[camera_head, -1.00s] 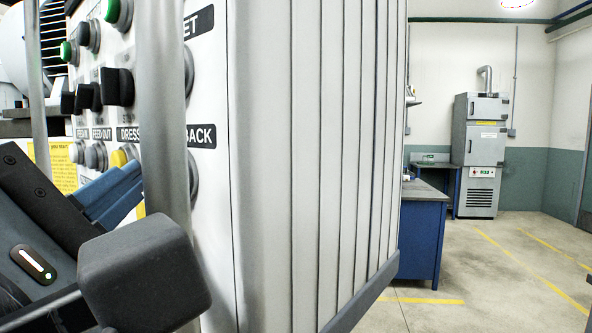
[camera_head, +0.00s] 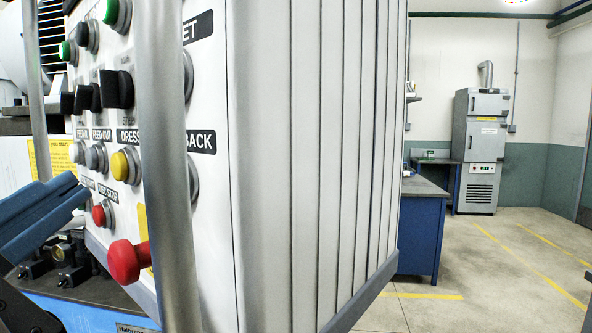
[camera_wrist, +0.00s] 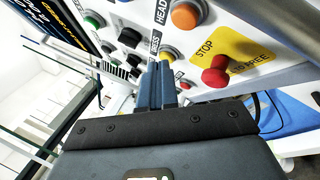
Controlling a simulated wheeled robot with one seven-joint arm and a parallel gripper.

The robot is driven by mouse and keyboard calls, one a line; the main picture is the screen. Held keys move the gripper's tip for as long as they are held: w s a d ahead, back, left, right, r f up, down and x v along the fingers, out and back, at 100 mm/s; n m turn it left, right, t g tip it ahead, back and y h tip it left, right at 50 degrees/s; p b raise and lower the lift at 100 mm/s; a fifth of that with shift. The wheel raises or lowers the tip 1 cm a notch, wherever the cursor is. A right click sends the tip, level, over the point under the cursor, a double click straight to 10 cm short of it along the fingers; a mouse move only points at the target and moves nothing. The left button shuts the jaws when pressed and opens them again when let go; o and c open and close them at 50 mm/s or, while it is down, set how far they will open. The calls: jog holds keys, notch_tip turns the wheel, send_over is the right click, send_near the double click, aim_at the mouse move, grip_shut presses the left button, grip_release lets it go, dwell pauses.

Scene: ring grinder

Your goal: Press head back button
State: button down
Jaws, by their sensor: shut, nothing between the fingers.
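The head back button is mostly hidden behind a grey vertical bar in the head view; its grey collar (camera_head: 194,181) shows under a label ending in "BACK". In the wrist view an orange button (camera_wrist: 186,15) in a grey collar sits beside a label reading "HEAD" that is cut off at the top edge. My gripper (camera_head: 72,187) has its blue fingers together, at the left of the head view, left of the panel's lower buttons. In the wrist view its closed fingertips (camera_wrist: 162,68) point toward the panel, overlapping the area by the yellow button (camera_wrist: 168,54). Contact cannot be told.
A grey vertical bar (camera_head: 166,200) stands before the panel. A red mushroom stop button (camera_head: 124,262) sticks out low on the panel, on a yellow plate in the wrist view (camera_wrist: 238,48). Yellow (camera_head: 122,166) and red (camera_head: 101,215) buttons and black knobs are close by.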

jog(key=shift+s+a, duration=0.9)
jog(key=shift+s, duration=0.3)
